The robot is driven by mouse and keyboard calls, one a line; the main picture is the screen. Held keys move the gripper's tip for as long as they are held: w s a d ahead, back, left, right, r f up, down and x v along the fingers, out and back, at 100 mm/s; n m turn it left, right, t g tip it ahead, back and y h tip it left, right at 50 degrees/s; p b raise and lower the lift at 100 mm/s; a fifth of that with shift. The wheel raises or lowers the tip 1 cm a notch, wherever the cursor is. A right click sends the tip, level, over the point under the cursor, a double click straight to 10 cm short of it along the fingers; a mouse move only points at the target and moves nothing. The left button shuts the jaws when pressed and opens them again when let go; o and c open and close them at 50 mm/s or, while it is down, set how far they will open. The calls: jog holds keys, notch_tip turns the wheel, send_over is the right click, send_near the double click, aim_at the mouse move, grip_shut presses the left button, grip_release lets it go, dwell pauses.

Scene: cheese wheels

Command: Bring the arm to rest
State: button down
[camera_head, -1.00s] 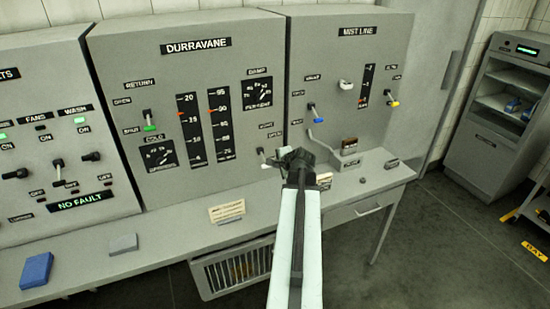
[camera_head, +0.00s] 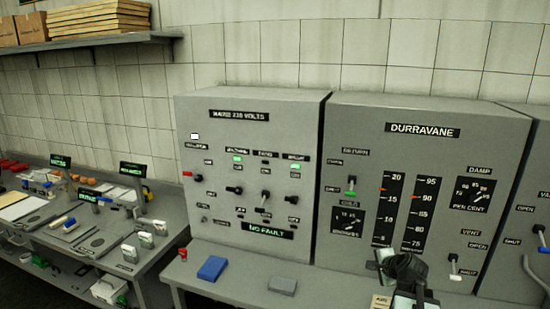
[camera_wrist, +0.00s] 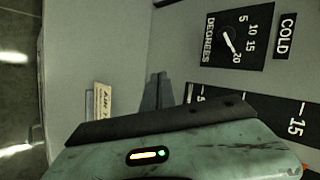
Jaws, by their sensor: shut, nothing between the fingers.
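My gripper (camera_head: 405,274) shows at the lower right of the head view, in front of the Durravane panel (camera_head: 400,112) and over the bench. It is shut and empty. In the wrist view its dark fingers (camera_wrist: 160,92) point up past the black bar and pale green housing. A cream label card (camera_wrist: 101,103) lies to the left of the fingers there, and the degrees dial (camera_wrist: 236,36) of the panel is at the upper right. The head view cannot show how close the fingertips are to the panel face.
A mains panel (camera_head: 250,150) stands left of the Durravane panel. A blue block (camera_head: 212,268) and a grey block (camera_head: 282,286) lie on the bench before it. A side bench (camera_head: 75,245) with several small items is at the left, under a shelf (camera_head: 90,40) of boxes.

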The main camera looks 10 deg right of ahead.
jog(key=w+a+f+n+g+y+b, duration=0.1)
jog(key=a+f+n, duration=0.2)
jog(key=a, duration=0.6)
jog(key=w+a+f+n+g+y+b, duration=0.1)
jog(key=a+f+n, duration=0.15)
jog(key=a, duration=0.75)
jog(key=w+a+f+n+g+y+b, duration=0.1)
jog(key=a+f+n+g, duration=0.15)
jog(key=a, duration=0.65)
jog(key=s+a+f+n+g, duration=0.25)
jog(key=s+a+n, duration=0.2)
jog(key=a, duration=0.45)
jog(key=s+d+f+n+g+h, duration=0.2)
jog(key=s+d+n+g, duration=0.1)
jog(key=s+n, duration=0.3)
jog(key=shift+s, duration=0.8)
jog(key=shift+w, duration=0.1)
